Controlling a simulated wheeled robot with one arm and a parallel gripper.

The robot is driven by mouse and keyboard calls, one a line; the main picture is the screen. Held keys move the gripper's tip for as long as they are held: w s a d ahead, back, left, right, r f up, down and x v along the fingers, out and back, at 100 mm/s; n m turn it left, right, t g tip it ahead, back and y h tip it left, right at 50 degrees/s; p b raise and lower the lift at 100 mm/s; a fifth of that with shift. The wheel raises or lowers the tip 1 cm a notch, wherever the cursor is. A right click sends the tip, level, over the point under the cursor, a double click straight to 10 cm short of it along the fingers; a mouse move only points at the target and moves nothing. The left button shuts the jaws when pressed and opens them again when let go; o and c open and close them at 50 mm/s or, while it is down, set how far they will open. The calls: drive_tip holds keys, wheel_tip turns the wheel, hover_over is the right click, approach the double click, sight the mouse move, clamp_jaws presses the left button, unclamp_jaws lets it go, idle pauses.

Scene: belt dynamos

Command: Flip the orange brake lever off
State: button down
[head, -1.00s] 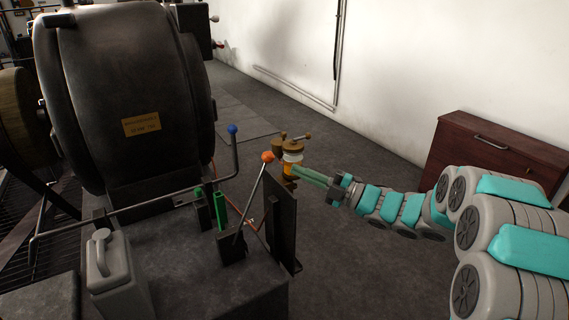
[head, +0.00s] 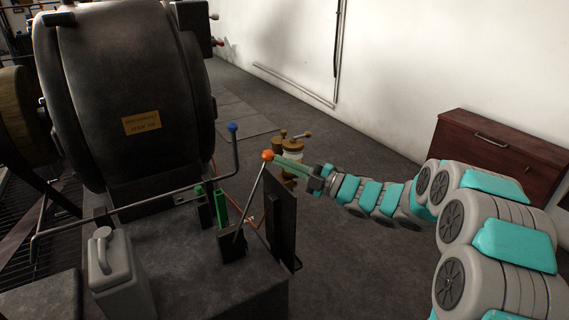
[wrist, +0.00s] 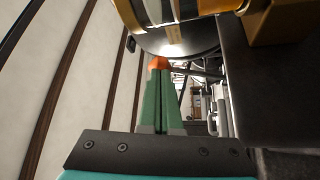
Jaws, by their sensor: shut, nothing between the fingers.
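The orange brake lever is a thin metal rod with an orange ball knob (head: 267,155), rising from a dark bracket on the plinth and leaning to the upper right. My gripper (head: 277,159) has green fingers, shut with nothing between them. Its fingertips are at the right side of the orange knob, touching it or very close. In the wrist view the orange knob (wrist: 158,63) shows just beyond the tips of the shut fingers (wrist: 160,78). The fingers hide part of the knob there.
A blue-knobbed lever (head: 233,128) stands to the left, beside the big dark dynamo (head: 120,90). A green lever (head: 221,206), a grey can (head: 112,262) and an upright dark plate (head: 281,215) are close by. A brass device (head: 293,146) stands behind. Open floor lies to the right.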

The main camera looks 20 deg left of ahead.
drive_tip(key=s+a+r+n+h+b, duration=0.3)
drive_tip(key=s+a+b, duration=0.4)
drive_tip(key=s+a, duration=0.3)
drive_tip(key=s+r+n, duration=0.1)
drive_tip(key=s+n, duration=0.1)
drive_tip(key=shift+s+a+n+g+h, duration=0.2)
drive_tip(key=shift+n+g+h, duration=0.1)
drive_tip(key=shift+n, duration=0.1)
drive_tip(key=shift+r, duration=0.1)
